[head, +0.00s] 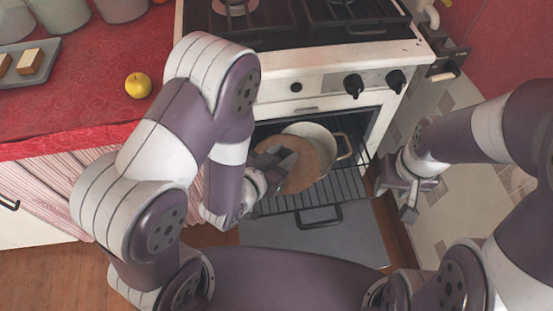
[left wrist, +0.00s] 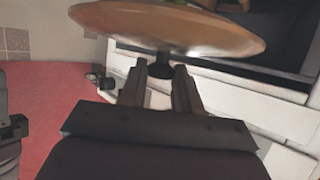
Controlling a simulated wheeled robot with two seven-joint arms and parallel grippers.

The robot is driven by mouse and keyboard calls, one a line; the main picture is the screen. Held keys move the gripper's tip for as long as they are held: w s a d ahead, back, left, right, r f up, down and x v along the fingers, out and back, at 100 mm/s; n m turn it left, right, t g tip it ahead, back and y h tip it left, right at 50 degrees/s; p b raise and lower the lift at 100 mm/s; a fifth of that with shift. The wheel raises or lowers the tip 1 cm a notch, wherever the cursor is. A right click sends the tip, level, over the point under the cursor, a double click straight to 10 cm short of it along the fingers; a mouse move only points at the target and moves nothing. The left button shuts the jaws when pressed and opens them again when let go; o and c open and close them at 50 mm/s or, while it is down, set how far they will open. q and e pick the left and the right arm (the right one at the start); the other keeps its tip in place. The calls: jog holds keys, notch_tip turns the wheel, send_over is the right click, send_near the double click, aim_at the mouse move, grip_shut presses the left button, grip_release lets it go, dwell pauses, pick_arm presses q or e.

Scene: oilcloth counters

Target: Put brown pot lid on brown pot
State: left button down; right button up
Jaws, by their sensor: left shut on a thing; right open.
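The brown pot lid (head: 303,172) is in my left gripper (head: 275,160) at the open oven. In the left wrist view, the left fingers (left wrist: 160,92) are shut on the dark knob of the lid (left wrist: 165,28), which spreads out beyond the fingertips. The pot (head: 322,137) is in the oven on the wire rack, with a pale inside and a loop handle at its right. The lid overlaps the pot in the head view and hides much of it; I cannot tell whether they touch. My right gripper (head: 408,198) is open and empty, right of the oven.
The oven rack (head: 335,202) is pulled out over the lowered oven door (head: 325,240). Stove knobs (head: 354,85) are above the opening. The red counter (head: 75,95) at the left holds a yellow apple (head: 138,85) and a grey tray (head: 38,72).

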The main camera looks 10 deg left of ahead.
aim_at(305, 140)
pick_arm(q)
jog(key=b+x, duration=0.1)
jog(key=x, duration=0.7)
jog(key=shift+d+b, duration=0.2)
jog(key=shift+b, duration=0.2)
jog(key=shift+w+d, duration=0.5)
jog(key=shift+w, duration=0.4)
jog(key=shift+f, duration=0.25)
jog(key=shift+f+b, duration=0.15)
jog(key=shift+b, duration=0.15)
jog(key=c, duration=0.7)
grip_release()
